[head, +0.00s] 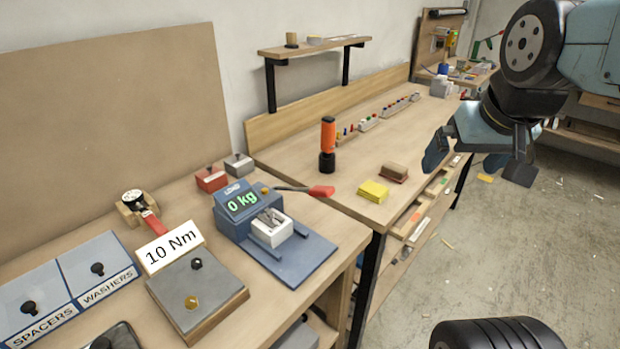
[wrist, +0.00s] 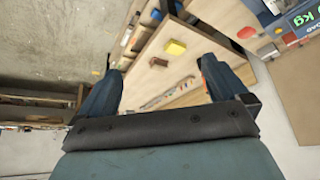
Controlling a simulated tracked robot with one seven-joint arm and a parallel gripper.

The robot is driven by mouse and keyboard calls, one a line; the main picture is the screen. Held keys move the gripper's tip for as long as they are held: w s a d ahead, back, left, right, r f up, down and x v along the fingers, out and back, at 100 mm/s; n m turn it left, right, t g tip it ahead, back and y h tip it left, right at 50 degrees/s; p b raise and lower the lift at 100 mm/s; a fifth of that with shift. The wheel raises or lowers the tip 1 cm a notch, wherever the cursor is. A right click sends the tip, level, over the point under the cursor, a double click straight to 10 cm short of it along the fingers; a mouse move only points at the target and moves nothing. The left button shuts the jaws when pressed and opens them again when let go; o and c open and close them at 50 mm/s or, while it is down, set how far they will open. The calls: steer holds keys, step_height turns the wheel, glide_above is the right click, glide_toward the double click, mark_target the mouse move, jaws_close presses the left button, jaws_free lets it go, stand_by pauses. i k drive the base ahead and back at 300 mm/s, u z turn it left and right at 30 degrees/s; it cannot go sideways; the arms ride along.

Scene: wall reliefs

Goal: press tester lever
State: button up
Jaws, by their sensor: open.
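The tester (head: 228,206) is a blue device on the near workbench, with a green display reading "0 kg" and a small white block with metal parts in front of the display. Its lever (head: 318,192) has a red grip and sticks out to the right, roughly level. In the wrist view part of the tester (wrist: 300,18) shows at the top right corner. My gripper (head: 478,168) is open and empty, high at the right of the head view, well apart from the lever. Its two fingers also show in the wrist view (wrist: 158,85).
An orange and black flashlight-like tool (head: 328,140), a yellow block (head: 373,191) and a brown block (head: 394,173) stand on the far bench. A "10 Nm" sign (head: 172,249), a grey plate (head: 197,290) and bins labelled washers (head: 97,268) are left of the tester. Open floor lies right.

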mark_target(320, 191)
steer(key=z, duration=0.1)
steer(key=k, duration=1.05)
steer(key=u, duration=0.55)
steer(key=i, duration=1)
